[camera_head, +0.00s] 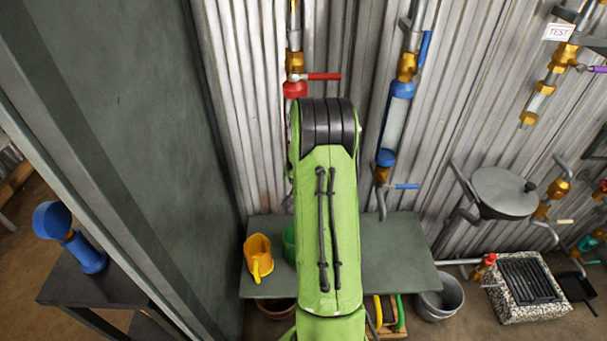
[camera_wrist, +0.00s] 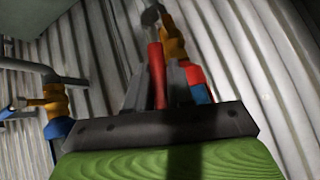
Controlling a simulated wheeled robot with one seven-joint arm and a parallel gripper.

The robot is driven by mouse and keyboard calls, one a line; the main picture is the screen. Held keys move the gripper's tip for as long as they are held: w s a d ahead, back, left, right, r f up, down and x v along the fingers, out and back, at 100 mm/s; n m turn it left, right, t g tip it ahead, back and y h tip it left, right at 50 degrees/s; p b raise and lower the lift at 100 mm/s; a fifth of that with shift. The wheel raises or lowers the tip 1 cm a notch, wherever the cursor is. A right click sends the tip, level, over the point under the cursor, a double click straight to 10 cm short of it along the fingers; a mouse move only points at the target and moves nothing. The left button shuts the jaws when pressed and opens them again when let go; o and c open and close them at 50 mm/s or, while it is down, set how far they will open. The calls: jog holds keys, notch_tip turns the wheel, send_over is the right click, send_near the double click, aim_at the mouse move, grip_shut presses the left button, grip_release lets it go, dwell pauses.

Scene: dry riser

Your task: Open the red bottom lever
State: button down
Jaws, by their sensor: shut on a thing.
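The red bottom lever (camera_wrist: 157,75) stands between the two fingers of my gripper (camera_wrist: 157,84) in the wrist view, and the gripper is shut on it. The lever's far end meets a brass valve (camera_wrist: 173,44) on a pipe. A red collar (camera_wrist: 194,75) sits beside the right finger. In the head view my green arm hides my gripper and this lever. The upper red lever (camera_head: 322,76) shows above the arm, pointing right, clear of it.
A pipe with a blue lower lever (camera_head: 405,186) and blue collars (camera_head: 403,90) stands close to the right of my arm. A dark table (camera_head: 395,255) lies below, with a yellow jug (camera_head: 258,257) on it. A dark panel (camera_head: 130,110) stands left. Corrugated wall (camera_wrist: 245,60) lies behind.

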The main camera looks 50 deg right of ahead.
dwell(0.4)
jog(key=c, duration=1.1)
grip_release()
jog(key=p+v, duration=0.1)
jog(key=v, duration=1.4)
jog(key=shift+s+a+r+p, duration=0.2)
jog(key=shift+a+r+p, duration=0.05)
jog(key=shift+p, duration=0.05)
